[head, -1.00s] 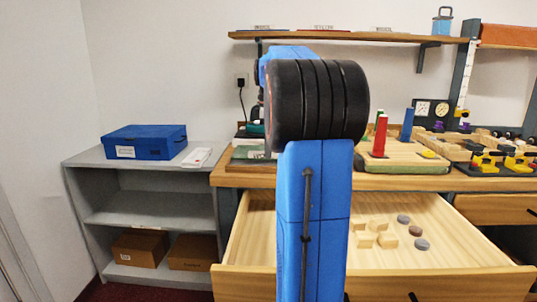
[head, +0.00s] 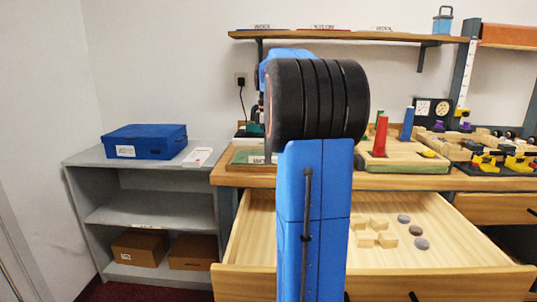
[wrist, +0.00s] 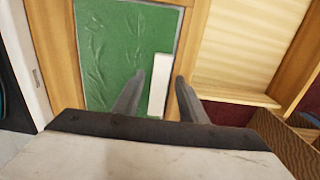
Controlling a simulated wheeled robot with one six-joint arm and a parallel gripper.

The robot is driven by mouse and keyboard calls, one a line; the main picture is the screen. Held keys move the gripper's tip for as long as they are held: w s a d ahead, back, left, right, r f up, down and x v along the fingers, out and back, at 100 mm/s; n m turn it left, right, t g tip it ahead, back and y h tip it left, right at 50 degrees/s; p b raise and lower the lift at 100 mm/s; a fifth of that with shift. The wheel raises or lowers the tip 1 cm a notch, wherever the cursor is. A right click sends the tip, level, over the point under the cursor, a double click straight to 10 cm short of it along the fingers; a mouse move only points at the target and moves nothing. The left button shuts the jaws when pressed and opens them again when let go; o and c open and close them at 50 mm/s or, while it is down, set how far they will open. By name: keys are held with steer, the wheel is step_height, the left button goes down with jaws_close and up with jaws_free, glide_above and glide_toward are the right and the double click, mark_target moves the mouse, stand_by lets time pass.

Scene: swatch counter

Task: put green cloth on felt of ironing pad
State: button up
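In the wrist view a flat green, wrinkled surface (wrist: 115,55) looks like the green cloth. It has a thin grey border inside a wooden edge. A white strip (wrist: 158,85) lies on its right part. My gripper (wrist: 160,76) is open, its two fingers apart over the right side of the green area, with nothing seen held. In the head view a green piece with a white label (head: 250,156) shows at the counter's left end, partly behind my arm. My gripper is hidden there. I cannot identify the ironing pad or its felt.
An open drawer (head: 440,258) with wooden blocks and round discs juts out below the counter. A wooden board with red and blue posts (head: 400,158) stands right of my arm. A grey shelf (head: 88,155) with a blue box (head: 145,142) is at left.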

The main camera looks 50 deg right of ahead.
step_height(320, 180, up, 12)
stand_by(0.5)
steer(key=shift+f, duration=0.1)
stand_by(0.4)
